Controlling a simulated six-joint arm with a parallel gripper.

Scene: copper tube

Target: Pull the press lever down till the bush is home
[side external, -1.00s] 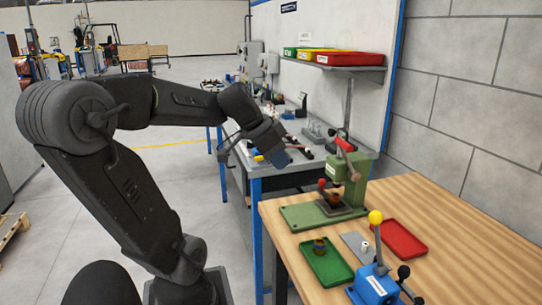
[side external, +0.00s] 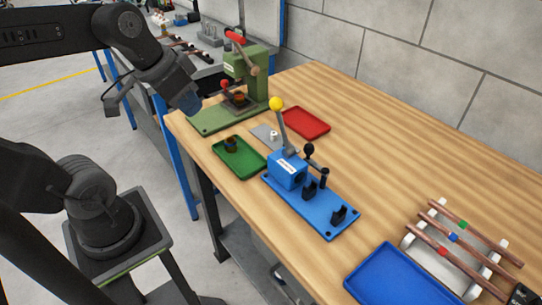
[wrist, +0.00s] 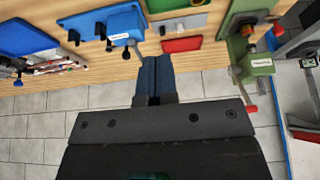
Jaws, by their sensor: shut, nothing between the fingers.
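The green press (side external: 251,66) stands on its green base plate at the far left of the wooden bench. Its lever is raised, with a red grip (side external: 235,37) at the upper end. In the wrist view the press (wrist: 250,55) and the red grip (wrist: 251,108) are right of my fingers. A small brown piece (side external: 240,97), seemingly the bush, sits low in the press; its seating depth is too small to tell. My gripper (side external: 189,104) is shut and empty, with blue fingers pointing down, left of the press and apart from it. Its fingers (wrist: 155,66) show together in the wrist view.
A green tray (side external: 248,168) with brown pieces and a red tray (side external: 307,122) lie near the press. A blue tool (side external: 287,170) with a yellow-knobbed lever stands in front. A blue tray (side external: 400,277) and a rack of copper tubes (side external: 455,238) are at right. Bench space behind is clear.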

